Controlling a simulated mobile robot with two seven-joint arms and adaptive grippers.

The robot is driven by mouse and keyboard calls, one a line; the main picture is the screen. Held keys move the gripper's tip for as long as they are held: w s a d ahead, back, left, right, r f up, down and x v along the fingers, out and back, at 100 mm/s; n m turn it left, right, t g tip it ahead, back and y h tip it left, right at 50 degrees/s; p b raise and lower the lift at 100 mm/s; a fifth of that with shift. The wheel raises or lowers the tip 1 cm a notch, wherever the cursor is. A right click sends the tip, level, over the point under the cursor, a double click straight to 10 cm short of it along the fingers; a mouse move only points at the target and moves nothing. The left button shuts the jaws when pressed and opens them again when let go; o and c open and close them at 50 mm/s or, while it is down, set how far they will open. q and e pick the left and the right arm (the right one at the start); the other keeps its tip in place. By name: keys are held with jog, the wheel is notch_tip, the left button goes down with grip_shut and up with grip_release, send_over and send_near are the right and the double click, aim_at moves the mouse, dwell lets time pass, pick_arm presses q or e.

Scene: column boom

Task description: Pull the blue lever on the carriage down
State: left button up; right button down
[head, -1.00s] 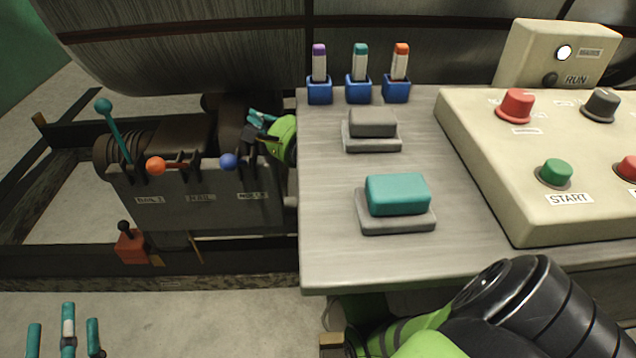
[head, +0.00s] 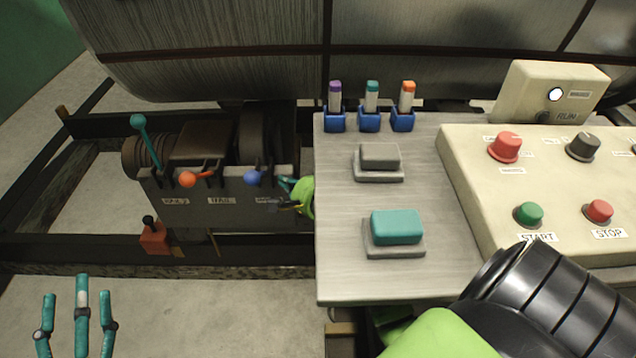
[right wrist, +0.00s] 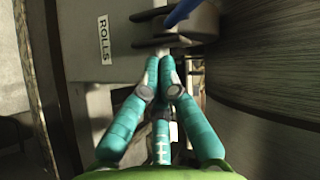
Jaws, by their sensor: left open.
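The blue lever (head: 252,177) is the rightmost of several levers on the grey carriage (head: 225,212). Its ball end points toward the front of the carriage. Part of the lever shows blue at the top of the right wrist view (right wrist: 183,13), beside dark brackets. My right gripper (head: 284,184) is just right of the blue ball, partly hidden by the carriage and the bench. In the right wrist view its teal fingers (right wrist: 160,60) are drawn together, tips close by the brackets, with nothing seen between them. My left gripper (head: 80,300) is open and empty at the lower left.
An orange lever (head: 187,179) and a raised teal lever (head: 138,122) stand left of the blue one. A grey bench (head: 345,280) with buttons and a control box (head: 465,190) bounds the right. A large roll (head: 220,50) lies behind.

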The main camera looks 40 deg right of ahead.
jog(key=s+a+f+n+g+p, duration=0.4)
jog(key=s+f+p, duration=0.2)
jog(key=f+p, duration=0.4)
jog(key=s+a+f+n+g+p, duration=0.1)
jog(key=s+f+n+g+p, duration=0.1)
jog(key=s, duration=0.5)
jog(key=s+a+f+n+g+p, duration=0.2)
jog(key=s+f+n+p, duration=0.1)
jog(key=s+f+p, duration=0.2)
notch_tip(320, 180, down, 2)
jog(key=s, duration=0.2)
jog(key=shift+s+n, duration=0.3)
jog(key=shift+a, duration=0.1)
